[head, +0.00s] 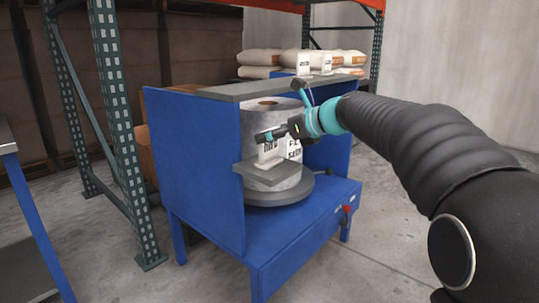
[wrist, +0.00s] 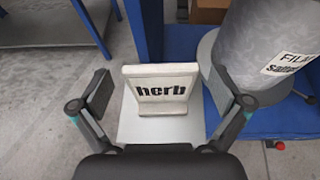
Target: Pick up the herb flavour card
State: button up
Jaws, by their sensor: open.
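The herb flavour card (wrist: 160,84) is a pale, upright card with "herb" in black letters, on a small foot. It stands on a small grey shelf (wrist: 141,128) at the side of the blue machine. My gripper (wrist: 168,98) is open, with one finger on each side of the card and a gap on both sides. In the head view the card (head: 268,158) shows partly behind my gripper (head: 268,136), above the grey shelf (head: 270,173).
A large film roll (head: 277,181) stands on a round dark base in the blue machine (head: 195,165), close to the card's right in the wrist view. A grey top plate (head: 245,91) lies above. Two more cards (head: 303,64) and pale sacks are behind. A green rack post (head: 112,85) stands left.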

jog(key=shift+w+a+f, duration=0.25)
jog(key=shift+w+a, duration=0.15)
jog(key=shift+a, duration=0.15)
jog(key=c, duration=1.1)
jog(key=shift+r, duration=0.1)
